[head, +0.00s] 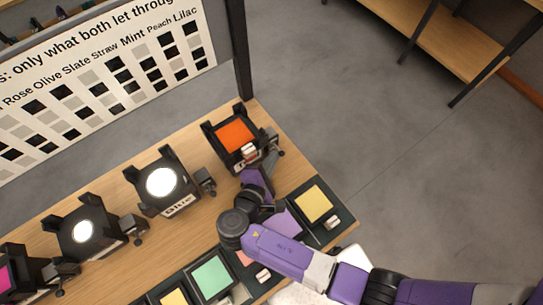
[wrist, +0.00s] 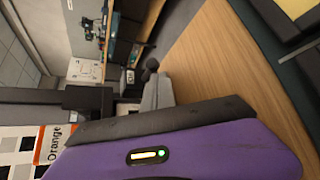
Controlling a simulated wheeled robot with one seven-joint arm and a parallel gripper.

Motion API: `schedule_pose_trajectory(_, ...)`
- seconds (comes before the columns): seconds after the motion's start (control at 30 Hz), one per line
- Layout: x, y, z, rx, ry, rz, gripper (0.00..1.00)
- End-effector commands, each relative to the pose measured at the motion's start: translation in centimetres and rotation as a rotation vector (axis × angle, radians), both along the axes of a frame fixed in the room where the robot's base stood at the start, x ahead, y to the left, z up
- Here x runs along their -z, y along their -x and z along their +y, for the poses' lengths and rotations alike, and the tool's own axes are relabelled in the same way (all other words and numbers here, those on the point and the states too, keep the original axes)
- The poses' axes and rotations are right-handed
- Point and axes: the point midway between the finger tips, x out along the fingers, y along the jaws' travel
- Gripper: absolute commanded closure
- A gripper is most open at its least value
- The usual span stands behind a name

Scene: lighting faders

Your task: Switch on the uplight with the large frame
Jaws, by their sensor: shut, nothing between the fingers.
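Several black uplights stand in a row on the wooden table. The one at the far right end in the head view has an orange top (head: 235,135); a white-and-red tab shows at its front and its front label is mostly covered. Other uplights have a white top with a "Blue" label (head: 161,182), a white top (head: 84,231) and a magenta top (head: 5,278). I cannot tell which is called large-framed. My gripper (head: 261,168) is shut and empty, close to the front of the orange-topped uplight. Contact cannot be made out. In the wrist view, its purple body (wrist: 185,155) fills the bottom.
Framed colour squares lie along the table's front: yellow (head: 313,203), green (head: 212,276) and lilac, partly behind my arm. A chart board (head: 100,85) stands behind the table, with a dark post (head: 239,60) at its right. A wooden shelf (head: 450,45) stands beyond open floor.

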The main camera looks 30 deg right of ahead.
Motion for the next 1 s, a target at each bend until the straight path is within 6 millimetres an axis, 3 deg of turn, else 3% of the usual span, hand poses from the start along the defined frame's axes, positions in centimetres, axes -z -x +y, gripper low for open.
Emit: schedule_pose_trajectory(1.0, -1.7, -0.1, 0.0, 0.001, 0.002, -0.004, 1.0)
